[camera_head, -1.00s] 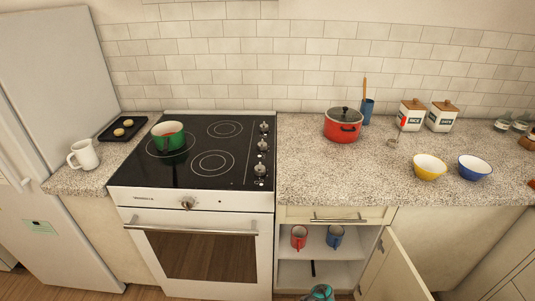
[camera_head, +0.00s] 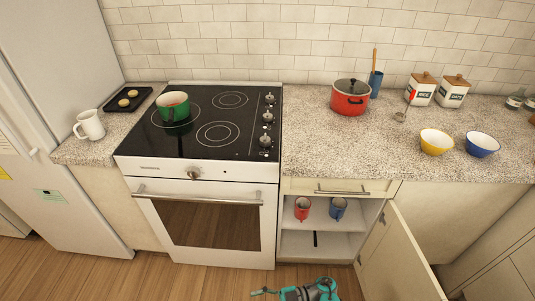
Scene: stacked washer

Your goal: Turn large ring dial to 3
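The black cooktop (camera_head: 160,145) has three knobs in a column on its right side: a back knob (camera_head: 270,97), a middle knob (camera_head: 267,115) and a front knob (camera_head: 265,140). Their markings are too small to read, so I cannot tell which one is the large ring dial or where it points. A front ring (camera_head: 218,133) and a back ring (camera_head: 230,100) are bare. A green pot (camera_head: 173,107) stands on the left ring. My teal and grey gripper (camera_head: 262,292) is low at the bottom edge, apart from the stove; its fingers are not clear.
The oven front has one knob (camera_head: 194,173) and a long handle (camera_head: 197,198). The cabinet door (camera_head: 397,262) right of the stove stands open, showing a red mug (camera_head: 302,208) and a blue mug (camera_head: 339,208). A red pot (camera_head: 350,103) stands on the counter. Floor before the oven is clear.

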